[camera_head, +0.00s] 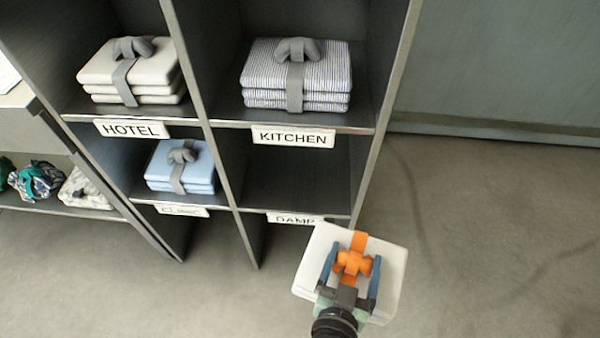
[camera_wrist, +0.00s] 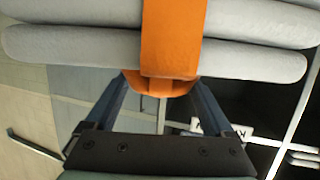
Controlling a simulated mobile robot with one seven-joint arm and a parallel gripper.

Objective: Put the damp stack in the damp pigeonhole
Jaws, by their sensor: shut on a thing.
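A folded white stack (camera_head: 315,252) with an orange strap and knot hangs in my gripper (camera_head: 353,270), in front of the shelf at the lower right. My gripper's blue fingers are shut on the orange knot. In the wrist view the stack (camera_wrist: 75,45) fills the top, with its orange strap (camera_wrist: 172,40) in the middle above my gripper (camera_wrist: 160,95). The pigeonhole over the DAMP label (camera_head: 295,219) is empty, and its floor (camera_head: 290,190) shows. The stack is apart from it, nearer the camera, below and right of it. The label's lower edge is partly cut off by the stack.
A striped stack (camera_head: 298,75) sits in the KITCHEN pigeonhole, above the empty one. A grey-white stack (camera_head: 130,72) sits over the HOTEL label (camera_head: 132,128). A blue stack (camera_head: 180,168) lies in the lower left pigeonhole. An upright divider (camera_head: 225,160) separates the columns. Floor to the right is clear.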

